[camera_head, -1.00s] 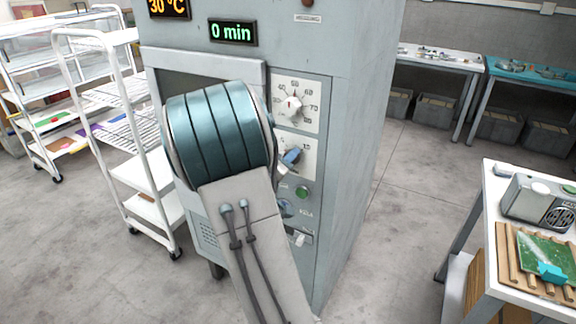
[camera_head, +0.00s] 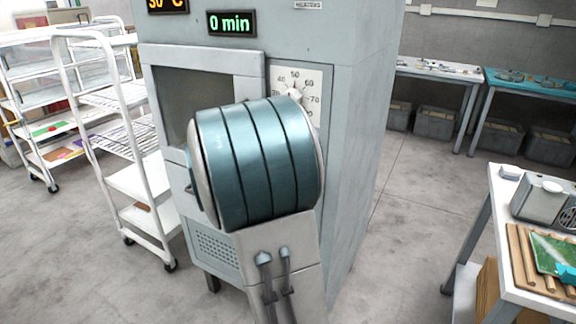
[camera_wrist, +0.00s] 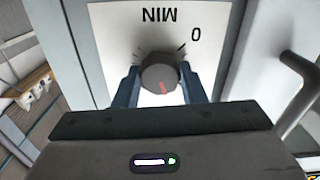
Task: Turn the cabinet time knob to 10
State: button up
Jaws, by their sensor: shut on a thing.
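The cabinet (camera_head: 345,150) is a tall grey unit with a green display (camera_head: 232,23) reading 0 min. The time knob (camera_wrist: 159,73) is a dark round knob with a red mark, on a white plate (camera_wrist: 110,18) marked MIN and 0, which appears upside down in the wrist view. My gripper (camera_wrist: 159,82) has one blue finger on each side of the knob and is shut on it. The red mark points toward the bottom of the wrist view. In the head view my arm hides the time knob and my gripper.
The temperature dial (camera_head: 296,82) is partly visible above my arm. A door handle (camera_wrist: 300,75) juts out at the right of the wrist view. A white wheeled rack (camera_head: 140,180) stands left of the cabinet, and a white table (camera_head: 497,225) stands at right. Floor between is clear.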

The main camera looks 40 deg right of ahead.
jog(key=shift+m+b, duration=5.3)
jog(key=shift+m, duration=0.9)
jog(key=o, duration=1)
jog(key=shift+s, duration=0.1)
jog(key=p+v, duration=0.1)
jog(key=v, duration=1.2)
jog(key=shift+a, duration=0.35)
